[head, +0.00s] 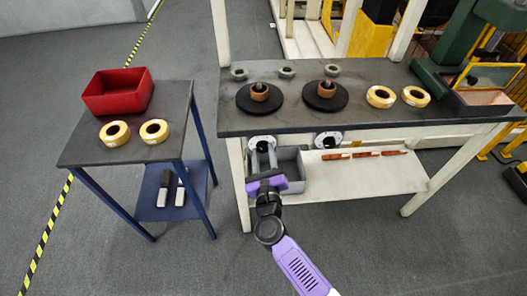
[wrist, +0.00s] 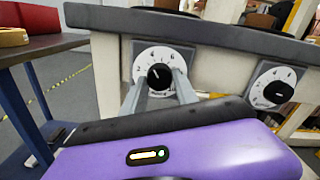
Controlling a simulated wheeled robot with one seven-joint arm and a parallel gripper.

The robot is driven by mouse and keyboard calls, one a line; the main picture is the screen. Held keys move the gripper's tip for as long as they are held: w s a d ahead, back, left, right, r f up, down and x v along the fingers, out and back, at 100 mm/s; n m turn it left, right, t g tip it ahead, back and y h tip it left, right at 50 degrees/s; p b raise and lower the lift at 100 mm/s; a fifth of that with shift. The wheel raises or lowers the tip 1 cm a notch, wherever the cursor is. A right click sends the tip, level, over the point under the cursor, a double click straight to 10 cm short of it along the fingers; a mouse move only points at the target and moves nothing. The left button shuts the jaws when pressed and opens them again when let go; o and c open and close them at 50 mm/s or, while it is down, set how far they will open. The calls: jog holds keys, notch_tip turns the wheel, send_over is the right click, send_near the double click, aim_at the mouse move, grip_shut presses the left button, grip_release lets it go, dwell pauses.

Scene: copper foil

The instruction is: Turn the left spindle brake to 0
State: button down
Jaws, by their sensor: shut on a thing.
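The left spindle brake is a black knob (wrist: 160,77) on a white numbered dial (wrist: 163,60), fixed under the front edge of the workbench. In the head view the top of its dial (head: 262,139) shows just above my gripper (head: 263,160). In the wrist view my two grey fingers (wrist: 160,88) reach to the knob from both sides and are shut on it. A short pale mark on the knob points up and slightly left. The dial's lower part is partly hidden by the fingers, and I cannot read clearly where 0 lies.
A second dial with a black knob (wrist: 278,92) is to the right. A grey bin (head: 291,176) stands on the lower shelf behind my gripper. The bench top (head: 215,127) overhangs the dials. A blue-legged table (head: 75,152) stands left across a floor gap.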

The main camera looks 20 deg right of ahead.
jog(key=n+p, duration=0.2)
jog(key=n, duration=0.2)
jog(key=shift+r+n, duration=0.1)
jog(key=shift+n, duration=0.2)
jog(key=n+p, duration=0.2)
jog(key=n, duration=0.3)
jog(key=n+p, duration=0.3)
jog(key=n, duration=0.2)
jog(key=shift+n, duration=0.4)
jog(key=shift+n+p, duration=0.75)
jog(key=shift+n, duration=1.45)
jog(key=c, duration=0.9)
grip_release()
jog(key=shift+c, duration=0.2)
jog(key=shift+s, duration=0.1)
